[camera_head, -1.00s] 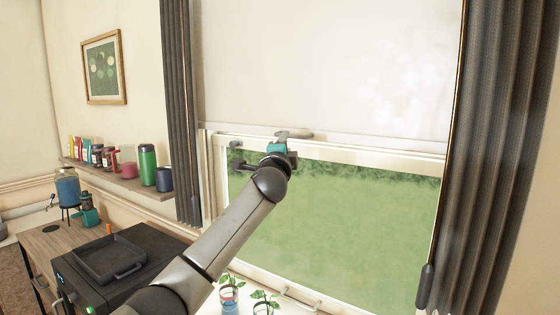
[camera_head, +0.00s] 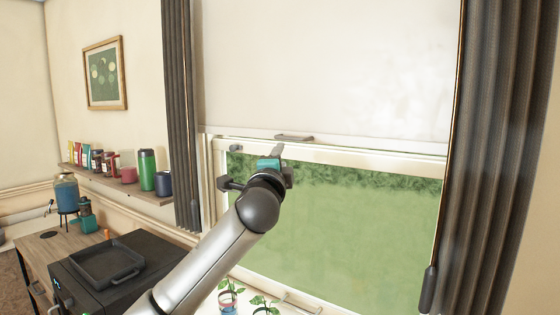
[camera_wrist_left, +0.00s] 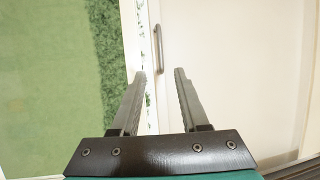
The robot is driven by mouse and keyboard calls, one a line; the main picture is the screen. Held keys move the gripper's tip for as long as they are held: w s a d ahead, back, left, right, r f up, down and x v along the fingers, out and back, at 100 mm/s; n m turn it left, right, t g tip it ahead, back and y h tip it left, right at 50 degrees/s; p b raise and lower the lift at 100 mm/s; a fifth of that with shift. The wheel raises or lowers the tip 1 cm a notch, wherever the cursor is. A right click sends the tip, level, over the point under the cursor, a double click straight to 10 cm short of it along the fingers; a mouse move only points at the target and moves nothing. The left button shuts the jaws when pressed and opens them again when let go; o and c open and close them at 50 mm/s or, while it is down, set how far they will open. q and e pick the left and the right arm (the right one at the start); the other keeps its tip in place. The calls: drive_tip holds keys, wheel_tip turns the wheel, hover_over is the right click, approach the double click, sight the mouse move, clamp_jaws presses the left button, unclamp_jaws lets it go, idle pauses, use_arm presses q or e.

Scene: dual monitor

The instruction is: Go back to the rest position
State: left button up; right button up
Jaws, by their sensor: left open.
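My left gripper (camera_head: 277,153) is in front of the upper part of the window, just below the bottom edge of the white blind (camera_head: 330,65). The handle also shows in the left wrist view (camera_wrist_left: 158,48), beyond the fingertips. My right gripper is out of view.
Dark curtains hang at the left (camera_head: 181,110) and right (camera_head: 490,130) of the window. A wall shelf (camera_head: 130,187) with jars and cups is at the left. A black appliance (camera_head: 140,250) bears a tray (camera_head: 100,262). Two potted plants (camera_head: 228,298) stand by the window at the bottom.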

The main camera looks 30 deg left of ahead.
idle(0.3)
use_arm(q)
wheel_tip(320, 180, down, 31)
drive_tip(key=w+n+g+h+b, duration=0.2)
drive_tip(key=g+b, duration=0.3)
drive_tip(key=s+d+f+n+g+h+b, duration=0.15)
drive_tip(key=s+f, duration=0.35)
drive_tip(key=f, duration=1)
drive_tip(key=s+d+f+n+g+b, duration=0.1)
drive_tip(key=s+f+g+b, duration=0.3)
drive_tip(key=f, duration=1.2)
drive_tip(key=s+d+f+n+g+h+b, duration=0.1)
drive_tip(key=s+d+f+n+g+b, duration=0.1)
drive_tip(key=s+f, duration=0.95)
drive_tip(key=s+d+f+n+g+h+b, duration=0.1)
drive_tip(key=s+d+f+b, duration=0.1)
drive_tip(key=s+f, duration=0.95)
drive_tip(key=s+d+f+n+g+b, duration=0.1)
drive_tip(key=s+f, duration=0.3)
drive_tip(key=s, duration=0.5)
drive_tip(key=s+d+f+n+g+b, duration=0.1)
drive_tip(key=s+d+f+g, duration=0.1)
drive_tip(key=s, duration=0.7)
drive_tip(key=s+d+f+n+g+b, duration=0.1)
drive_tip(key=s+d+f, duration=0.2)
drive_tip(key=s+f, duration=0.3)
drive_tip(key=s, duration=0.3)
drive_tip(key=shift+d+f+h, duration=0.2)
drive_tip(key=shift+f+h, duration=0.15)
